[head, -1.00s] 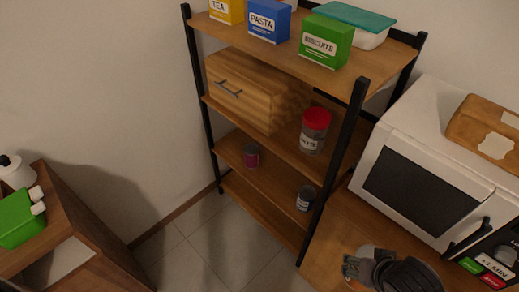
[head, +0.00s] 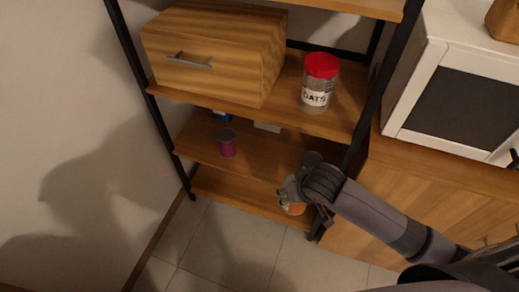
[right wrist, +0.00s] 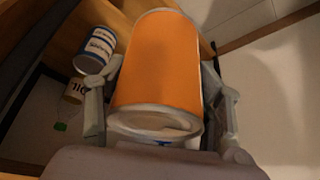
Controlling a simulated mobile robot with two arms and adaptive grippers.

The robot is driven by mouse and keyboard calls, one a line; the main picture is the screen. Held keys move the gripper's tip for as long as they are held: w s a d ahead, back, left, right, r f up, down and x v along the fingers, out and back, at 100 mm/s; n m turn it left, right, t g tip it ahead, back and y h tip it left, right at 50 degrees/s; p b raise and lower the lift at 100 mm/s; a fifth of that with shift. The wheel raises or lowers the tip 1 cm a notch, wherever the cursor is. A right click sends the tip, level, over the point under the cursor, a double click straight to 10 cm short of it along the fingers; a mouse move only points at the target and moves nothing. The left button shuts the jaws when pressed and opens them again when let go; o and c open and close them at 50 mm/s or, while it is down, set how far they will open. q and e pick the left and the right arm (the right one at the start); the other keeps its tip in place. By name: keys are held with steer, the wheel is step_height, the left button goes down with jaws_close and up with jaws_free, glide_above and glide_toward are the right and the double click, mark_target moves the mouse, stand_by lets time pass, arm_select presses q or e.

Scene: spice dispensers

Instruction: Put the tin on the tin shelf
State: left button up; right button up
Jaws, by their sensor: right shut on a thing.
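An orange tin (right wrist: 158,62) with a pale rim fills the middle of the right wrist view. My right gripper (right wrist: 163,88) is shut on it, one finger on each side. In the head view my right gripper (head: 290,192) is at the front right of the rack's lower shelves, and a bit of orange tin (head: 294,208) shows under it. A purple tin (head: 228,143) stands upright on the shelf board (head: 255,150) below the oats. A blue and white tin (right wrist: 95,50) stands beside my left-hand finger in the right wrist view. My left gripper is not in view.
A jar of oats (head: 318,84) with a red lid and a wooden drawer box (head: 215,50) stand on the shelf above. A black rack post (head: 372,95) rises close to my right arm. The bottom board (head: 235,190) looks largely bare. A microwave (head: 455,90) stands at right.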

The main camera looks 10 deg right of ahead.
steer(key=w+d+b+x, duration=0.1)
steer(key=d+b+x, duration=0.1)
steer(key=b+x, duration=1.25)
steer(key=w, duration=0.4)
steer(key=w+f, duration=0.1)
steer(key=w, duration=0.4)
steer(key=w+f, duration=0.1)
steer(key=w, duration=0.3)
steer(key=shift+w+f, duration=0.1)
steer(key=shift+w, duration=0.05)
steer(key=shift+w+b, duration=0.35)
steer(key=shift+w, duration=0.55)
steer(key=w+b, duration=0.1)
steer(key=w, duration=0.2)
steer(key=shift+w+f, duration=0.1)
steer(key=shift+w, duration=0.05)
steer(key=shift+f, duration=0.15)
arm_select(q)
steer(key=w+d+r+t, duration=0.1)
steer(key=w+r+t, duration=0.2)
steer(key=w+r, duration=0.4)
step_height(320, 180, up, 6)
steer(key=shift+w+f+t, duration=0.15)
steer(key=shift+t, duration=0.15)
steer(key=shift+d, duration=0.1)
arm_select(e)
steer(key=shift+f, duration=0.1)
steer(key=o, duration=1.6)
steer(key=shift+c, duration=0.2)
